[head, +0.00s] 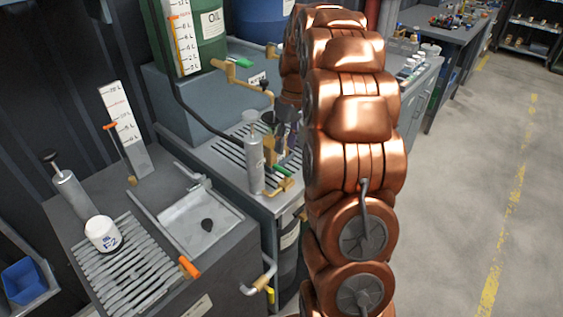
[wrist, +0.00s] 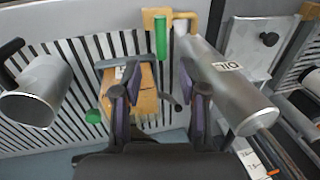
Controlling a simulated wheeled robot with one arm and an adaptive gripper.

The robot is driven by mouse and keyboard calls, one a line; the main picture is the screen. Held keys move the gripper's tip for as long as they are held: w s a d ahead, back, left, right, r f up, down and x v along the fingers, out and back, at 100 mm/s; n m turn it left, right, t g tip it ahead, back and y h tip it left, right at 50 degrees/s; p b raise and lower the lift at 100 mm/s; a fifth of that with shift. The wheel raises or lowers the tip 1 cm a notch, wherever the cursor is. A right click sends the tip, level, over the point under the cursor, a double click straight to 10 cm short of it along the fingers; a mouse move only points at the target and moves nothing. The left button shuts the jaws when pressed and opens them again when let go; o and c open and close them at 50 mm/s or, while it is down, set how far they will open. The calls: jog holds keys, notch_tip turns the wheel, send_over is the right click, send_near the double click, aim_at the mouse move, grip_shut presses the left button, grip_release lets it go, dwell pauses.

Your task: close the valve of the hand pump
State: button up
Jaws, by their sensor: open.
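A silver cylinder marked OIL, which looks like the hand pump, stands on the slatted bench in the head view (head: 254,163) and shows at right in the wrist view (wrist: 225,82). A brass fitting with a green valve handle is at its foot (head: 283,172); the green handle also shows in the wrist view (wrist: 160,37). My gripper (wrist: 160,82) is open, its two purple-padded fingers apart, left of the cylinder and short of the green handle in the picture. Nothing is visibly held. In the head view my arm hides part of the gripper.
A green oil drum (head: 205,30) stands behind, with a brass tap (head: 240,84). Another pump (head: 75,195) and a white pot (head: 103,233) occupy the left bench. Open floor lies right.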

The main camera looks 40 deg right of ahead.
aim_at(281, 168)
jog(key=shift+s+a+f+p, duration=0.1)
jog(key=shift+a+f+p, duration=0.2)
jog(key=shift+f, duration=0.9)
jog(key=shift+s+a+f+p, duration=0.1)
jog(key=shift+a+f+p, duration=0.2)
jog(key=shift+f, duration=0.85)
jog(key=shift+a+f+p, duration=0.2)
jog(key=shift+f+p, duration=0.1)
jog(key=shift+f, duration=0.9)
jog(key=shift+c, duration=0.3)
grip_shut()
